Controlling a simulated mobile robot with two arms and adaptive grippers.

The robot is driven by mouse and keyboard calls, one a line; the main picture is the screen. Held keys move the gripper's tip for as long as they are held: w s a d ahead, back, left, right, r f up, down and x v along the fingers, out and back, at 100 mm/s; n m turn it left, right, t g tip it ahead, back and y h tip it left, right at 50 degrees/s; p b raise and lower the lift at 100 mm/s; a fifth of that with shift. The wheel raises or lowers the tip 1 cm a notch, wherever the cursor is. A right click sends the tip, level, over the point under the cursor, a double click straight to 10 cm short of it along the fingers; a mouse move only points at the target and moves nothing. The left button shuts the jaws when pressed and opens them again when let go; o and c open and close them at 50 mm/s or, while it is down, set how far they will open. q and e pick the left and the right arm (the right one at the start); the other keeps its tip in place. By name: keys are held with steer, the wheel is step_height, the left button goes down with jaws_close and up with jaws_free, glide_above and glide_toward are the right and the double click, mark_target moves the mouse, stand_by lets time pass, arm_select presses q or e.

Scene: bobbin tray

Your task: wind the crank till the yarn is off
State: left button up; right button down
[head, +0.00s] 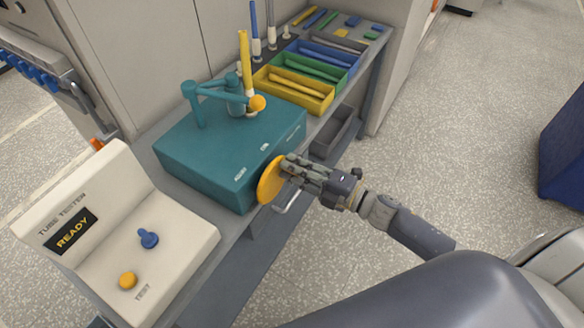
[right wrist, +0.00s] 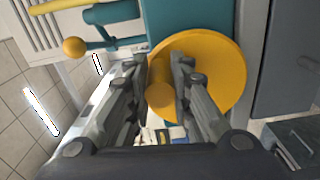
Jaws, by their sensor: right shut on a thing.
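The winder is a teal box (head: 225,150) on the bench, with a round yellow crank disc (head: 270,181) on its right side. The disc also shows in the right wrist view (right wrist: 222,72), with its yellow handle (right wrist: 160,97) between my fingers. My right gripper (head: 287,170) is shut on this handle; in the head view the fingers hide it. A tall yellow tube (head: 245,58) stands upright on top of the box, beside a teal arm (head: 215,92) ending in an orange ball (head: 258,103). I cannot tell how much yarn is on the tube. My left gripper is out of view.
A cream tube tester (head: 185,235) reading READY, with a blue peg (head: 148,238) and an orange button (head: 128,280), stands at the near left. Yellow (head: 262,83), green and blue trays of tubes line the bench behind.

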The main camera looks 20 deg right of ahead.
steer(key=m, duration=0.2)
steer(key=f, duration=0.1)
steer(key=shift+w+d+m, duration=0.25)
steer(key=shift+m, duration=0.15)
steer(key=shift+w+d+f+m, duration=0.15)
steer(key=shift+f+m, duration=0.25)
steer(key=shift+m, duration=0.65)
steer(key=shift+w+d+f+m, duration=0.15)
steer(key=shift+f+m, duration=0.2)
steer(key=shift+m, duration=0.7)
steer(key=shift+s, duration=0.1)
steer(key=c, duration=1.4)
jaws_free()
steer(key=shift+p, duration=0.3)
steer(key=v, duration=1.2)
